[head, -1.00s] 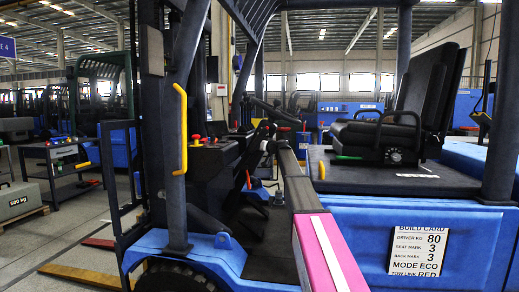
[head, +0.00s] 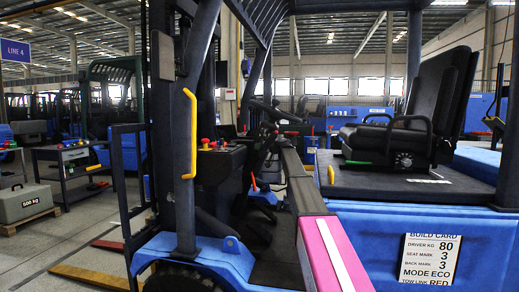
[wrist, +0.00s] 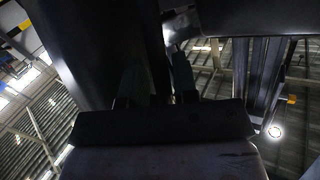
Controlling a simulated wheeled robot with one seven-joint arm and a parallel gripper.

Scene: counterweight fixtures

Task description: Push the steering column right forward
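The steering wheel (head: 284,113) and its dark column stand in the cab of the blue forklift in the head view. The column is mostly lost against dark parts. My arm, with a pink and white section (head: 333,252), reaches over the sill toward the column. Its far end is small and dark there, so the gripper cannot be made out in the head view. In the wrist view, two greenish fingers of my gripper (wrist: 158,80) point upward with a gap between them. Dark surfaces lie close behind and beside them. I cannot tell whether the fingers touch the column.
A yellow grab handle (head: 190,135) is on the front post (head: 182,200), left of my arm. The black seat (head: 400,125) is to the right. A build card (head: 430,259) hangs on the blue side panel. A grey 500 kg block (head: 24,201) sits at far left.

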